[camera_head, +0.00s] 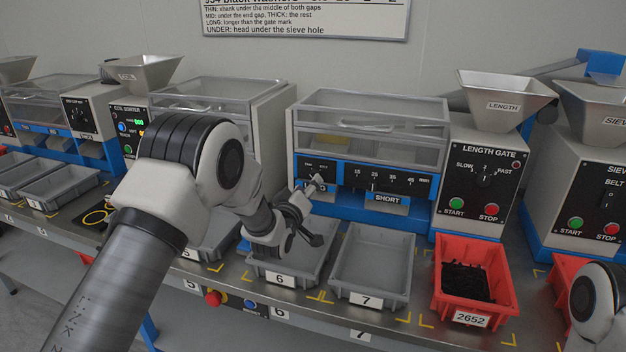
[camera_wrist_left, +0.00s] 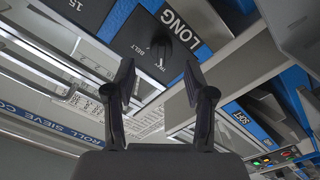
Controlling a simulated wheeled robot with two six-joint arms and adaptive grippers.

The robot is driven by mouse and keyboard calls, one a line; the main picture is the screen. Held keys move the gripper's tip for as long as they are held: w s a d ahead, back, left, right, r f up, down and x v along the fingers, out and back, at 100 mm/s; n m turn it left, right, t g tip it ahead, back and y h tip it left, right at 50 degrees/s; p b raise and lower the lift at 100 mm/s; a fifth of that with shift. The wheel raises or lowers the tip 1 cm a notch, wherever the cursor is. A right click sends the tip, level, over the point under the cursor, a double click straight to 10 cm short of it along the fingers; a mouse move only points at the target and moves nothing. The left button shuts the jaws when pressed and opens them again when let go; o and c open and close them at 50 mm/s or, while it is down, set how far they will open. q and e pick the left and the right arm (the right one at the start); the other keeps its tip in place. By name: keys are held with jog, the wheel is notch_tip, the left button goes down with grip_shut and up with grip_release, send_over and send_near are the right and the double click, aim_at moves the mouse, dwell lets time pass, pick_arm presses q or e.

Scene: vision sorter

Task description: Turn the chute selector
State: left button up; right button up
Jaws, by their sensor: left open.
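The chute selector is a dark knob (camera_wrist_left: 160,54) on a black plate marked TRAY and BELT, beside the LONG label (camera_wrist_left: 180,28) in the left wrist view. In the head view its plate (camera_head: 320,167) is on the left of the length gate machine's front, partly hidden by my gripper. My left gripper (camera_head: 312,208) is in front of that plate. In the left wrist view its two fingers (camera_wrist_left: 159,72) are spread on either side of the knob, with gaps. Whether they touch it cannot be told. My right gripper is out of view.
Grey trays 6 (camera_head: 279,279) and 7 (camera_head: 366,298) stand below the machine. A red bin (camera_head: 471,316) marked 2652 holds dark parts at the right. The control box (camera_head: 484,180) with start and stop buttons is right of the SHORT label (camera_head: 388,199). The blue ledge is close to my gripper.

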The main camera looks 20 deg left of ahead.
pick_arm(q)
jog(key=w, duration=0.4)
jog(key=shift+f, duration=0.15)
jog(key=shift+s+d, duration=0.1)
jog(key=shift+c, duration=0.7)
grip_shut()
jog(key=shift+m, duration=0.4)
jog(key=shift+m+b, duration=1.3)
jog(key=shift+m, duration=6.3)
